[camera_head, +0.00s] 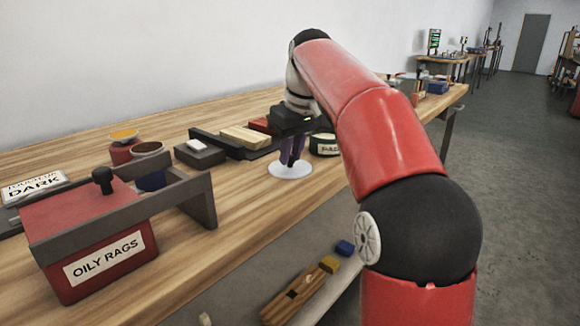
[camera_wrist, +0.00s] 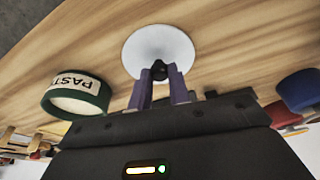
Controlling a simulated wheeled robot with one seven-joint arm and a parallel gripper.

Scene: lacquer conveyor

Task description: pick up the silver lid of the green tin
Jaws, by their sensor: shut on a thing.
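The silver lid (camera_head: 290,171) is a pale round disc just under my gripper (camera_head: 292,160). In the wrist view the lid (camera_wrist: 158,48) shows as a whole disc with a dark knob (camera_wrist: 158,69) between the two purple fingers of my gripper (camera_wrist: 158,76). The fingers are shut on the knob. I cannot tell whether the lid touches the bench top. The green tin (camera_wrist: 76,97) has a white label reading "PAST" and stands to one side, open at the top. In the head view the tin (camera_head: 325,143) is just right of my gripper, partly hidden by my arm.
A red box labelled "OILY RAGS" (camera_head: 100,262) with a grey frame (camera_head: 200,192) stands at the front left. Red and blue tins (camera_head: 150,177) stand behind it. A dark tray (camera_head: 233,148) with blocks lies left of my gripper. The bench (camera_head: 235,222) is clear in front.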

